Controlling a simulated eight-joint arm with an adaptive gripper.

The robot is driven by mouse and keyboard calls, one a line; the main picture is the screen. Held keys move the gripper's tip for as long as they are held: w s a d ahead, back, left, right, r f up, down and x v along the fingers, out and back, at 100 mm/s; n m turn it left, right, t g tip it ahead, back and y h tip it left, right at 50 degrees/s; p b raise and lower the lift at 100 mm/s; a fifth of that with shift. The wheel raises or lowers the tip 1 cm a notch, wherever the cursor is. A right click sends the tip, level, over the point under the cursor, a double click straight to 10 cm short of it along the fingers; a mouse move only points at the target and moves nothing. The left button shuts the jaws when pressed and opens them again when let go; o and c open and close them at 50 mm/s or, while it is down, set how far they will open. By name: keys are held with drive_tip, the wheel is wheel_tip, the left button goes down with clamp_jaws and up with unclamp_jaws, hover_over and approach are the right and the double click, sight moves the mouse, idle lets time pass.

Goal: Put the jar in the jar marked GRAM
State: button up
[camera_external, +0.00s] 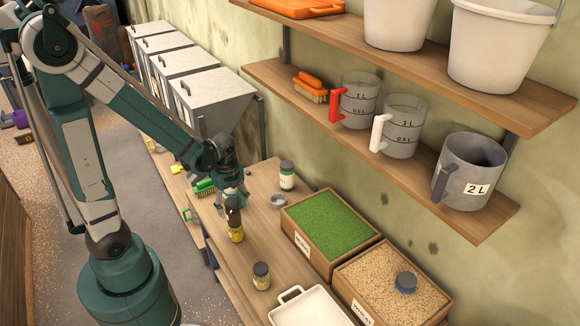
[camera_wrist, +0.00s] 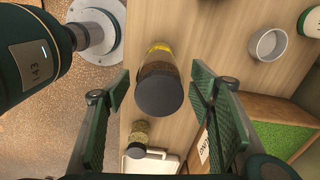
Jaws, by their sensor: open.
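My gripper (camera_external: 233,194) is open over the bench, pointing down. In the wrist view my gripper (camera_wrist: 159,84) has its two green pads on either side of a jar (camera_wrist: 158,88) with a dark lid, brown contents and a yellow band; a gap shows on both sides. This jar (camera_external: 236,233) stands upright below the gripper in the external view. A second dark-lidded jar (camera_external: 261,277) with speckled contents stands nearer the front; it also shows in the wrist view (camera_wrist: 138,138). A third jar (camera_external: 287,176) with a green band stands at the back. I cannot read GRAM on any jar.
A small metal cup (camera_external: 278,201) sits beside the wooden box of green material (camera_external: 298,240). A box of grain (camera_external: 354,303) holds a blue-lidded item (camera_external: 405,282). A white tray (camera_external: 293,294) is at the front. Hoppers (camera_external: 213,95) and shelves (camera_external: 400,130) border the bench.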

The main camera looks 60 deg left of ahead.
drive_tip(key=shift+r+p, duration=0.4)
drive_tip(key=shift+r, duration=3.35)
drive_tip(key=shift+d+r+n, duration=0.3)
drive_tip(key=shift+r+n, duration=0.3)
drive_tip(key=shift+r, duration=0.1)
drive_tip(key=s+d+r+n+t, duration=0.2)
drive_tip(key=d+r+n+t, duration=0.1)
drive_tip(key=r+n, duration=0.4)
drive_tip(key=s+d+r+n+t, duration=0.2)
drive_tip(key=d+r+n+t, duration=0.2)
drive_tip(key=r+n, duration=0.3)
drive_tip(key=shift+d+r+n, duration=0.25)
drive_tip(key=shift+d+n, duration=0.05)
drive_tip(key=shift+n, duration=0.2)
drive_tip(key=shift+o, duration=0.6)
